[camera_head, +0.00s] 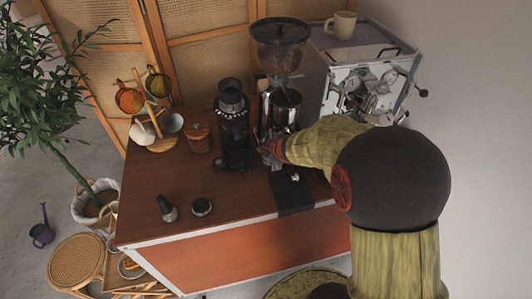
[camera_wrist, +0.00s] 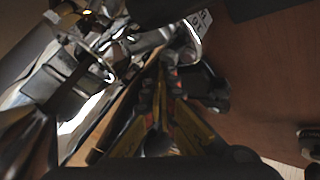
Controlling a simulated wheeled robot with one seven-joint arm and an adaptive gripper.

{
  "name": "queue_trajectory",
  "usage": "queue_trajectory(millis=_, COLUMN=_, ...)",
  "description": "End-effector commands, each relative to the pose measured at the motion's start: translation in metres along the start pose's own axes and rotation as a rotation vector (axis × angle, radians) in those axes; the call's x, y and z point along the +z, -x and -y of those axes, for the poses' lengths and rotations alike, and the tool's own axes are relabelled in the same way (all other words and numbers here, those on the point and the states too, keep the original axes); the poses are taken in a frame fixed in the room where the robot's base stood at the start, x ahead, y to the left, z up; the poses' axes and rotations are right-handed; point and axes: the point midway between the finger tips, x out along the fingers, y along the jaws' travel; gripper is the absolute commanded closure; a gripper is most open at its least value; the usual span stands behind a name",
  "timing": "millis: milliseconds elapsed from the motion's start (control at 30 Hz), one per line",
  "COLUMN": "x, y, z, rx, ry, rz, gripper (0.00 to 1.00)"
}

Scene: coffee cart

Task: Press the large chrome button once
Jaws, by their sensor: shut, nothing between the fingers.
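My gripper (camera_head: 270,154) is low over the counter, at the foot of the grinder with the dark hopper (camera_head: 281,48) and to the left of the espresso machine (camera_head: 365,85). In the wrist view my gripper (camera_wrist: 163,95) is shut and empty, with its fingers pointing up the picture beside chrome parts. I cannot pick out the large chrome button for certain; it is either hidden by my arm or too small to tell among the shiny parts. I cannot tell whether my fingertips touch anything.
A black coffee device (camera_head: 234,140) stands close left of my gripper. A black mat (camera_head: 292,205) lies at the front edge. A mug rack (camera_head: 155,105), a lidded jar (camera_head: 199,137) and two small tools stand on the left. The counter's (camera_head: 150,185) front left is mostly clear.

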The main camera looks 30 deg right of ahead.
Motion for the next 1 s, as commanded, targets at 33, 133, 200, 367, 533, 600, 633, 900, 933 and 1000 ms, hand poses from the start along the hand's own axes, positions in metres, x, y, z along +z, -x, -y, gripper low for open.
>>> queue_trajectory(millis=33, x=-0.002, y=0.003, z=-0.002, rx=0.0, ry=-0.001, rz=0.001, gripper=1.0)
queue_trajectory(millis=133, x=-0.005, y=0.007, z=-0.005, rx=0.0, ry=-0.002, rz=0.0, gripper=1.0)
queue_trajectory(millis=200, x=-0.007, y=0.009, z=-0.007, rx=0.0, ry=-0.001, rz=0.0, gripper=1.0)
queue_trajectory(millis=367, x=-0.008, y=0.011, z=-0.008, rx=0.0, ry=0.0, rz=0.0, gripper=1.0)
queue_trajectory(millis=533, x=-0.007, y=0.01, z=-0.007, rx=0.0, ry=0.0, rz=0.0, gripper=1.0)
queue_trajectory(millis=600, x=-0.008, y=0.011, z=-0.008, rx=0.0, ry=0.0, rz=0.0, gripper=1.0)
queue_trajectory(millis=633, x=-0.008, y=0.011, z=-0.008, rx=0.0, ry=0.0, rz=0.0, gripper=1.0)
queue_trajectory(millis=900, x=-0.018, y=0.025, z=-0.019, rx=0.0, ry=-0.001, rz=0.0, gripper=1.0)
queue_trajectory(millis=933, x=-0.02, y=0.027, z=-0.02, rx=0.0, ry=-0.002, rz=0.0, gripper=1.0)
queue_trajectory(millis=1000, x=-0.023, y=0.032, z=-0.023, rx=0.0, ry=-0.001, rz=0.0, gripper=1.0)
